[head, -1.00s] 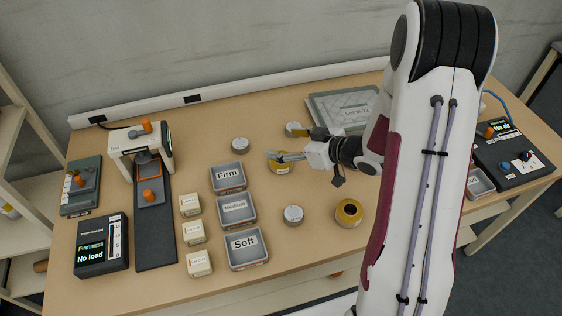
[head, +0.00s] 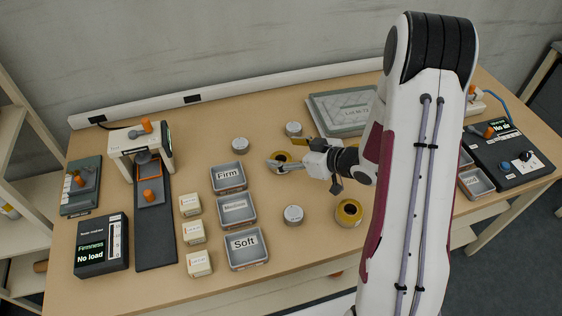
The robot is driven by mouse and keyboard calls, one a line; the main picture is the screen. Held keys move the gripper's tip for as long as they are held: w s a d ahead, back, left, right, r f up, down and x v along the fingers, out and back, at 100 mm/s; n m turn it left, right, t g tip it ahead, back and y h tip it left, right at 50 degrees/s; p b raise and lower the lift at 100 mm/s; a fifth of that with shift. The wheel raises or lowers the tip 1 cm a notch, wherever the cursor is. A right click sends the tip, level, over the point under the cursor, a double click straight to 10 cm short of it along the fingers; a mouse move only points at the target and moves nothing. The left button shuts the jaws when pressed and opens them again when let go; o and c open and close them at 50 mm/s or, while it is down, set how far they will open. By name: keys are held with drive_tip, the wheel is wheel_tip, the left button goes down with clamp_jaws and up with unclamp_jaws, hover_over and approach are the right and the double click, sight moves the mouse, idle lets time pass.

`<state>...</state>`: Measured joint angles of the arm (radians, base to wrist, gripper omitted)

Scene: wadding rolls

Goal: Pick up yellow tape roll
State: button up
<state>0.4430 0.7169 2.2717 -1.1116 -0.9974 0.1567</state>
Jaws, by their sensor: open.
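A yellow tape roll (head: 349,212) with a dark centre lies on the table, in front of my wrist and close to my arm. A second round yellow roll (head: 281,156) lies further back and is partly hidden by my gripper. My gripper (head: 296,153) is open, with its fingers pointing left. One pale finger crosses over the second roll, and the other finger is to its right. I cannot tell whether the finger touches that roll or is above it.
Pale round rolls stand nearby: one (head: 240,145) at the back left, one (head: 294,129) behind and one (head: 293,214) in front. Trays marked Firm (head: 229,188), Medium (head: 236,221) and Soft (head: 246,264) stand left. A grey tray (head: 318,100) lies at the back.

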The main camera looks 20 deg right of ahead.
sight(281, 159)
drive_tip(key=shift+f, duration=0.2)
idle(0.3)
drive_tip(key=shift+f, duration=1.4)
drive_tip(key=shift+x, duration=1.55)
drive_tip(key=c, duration=1.2)
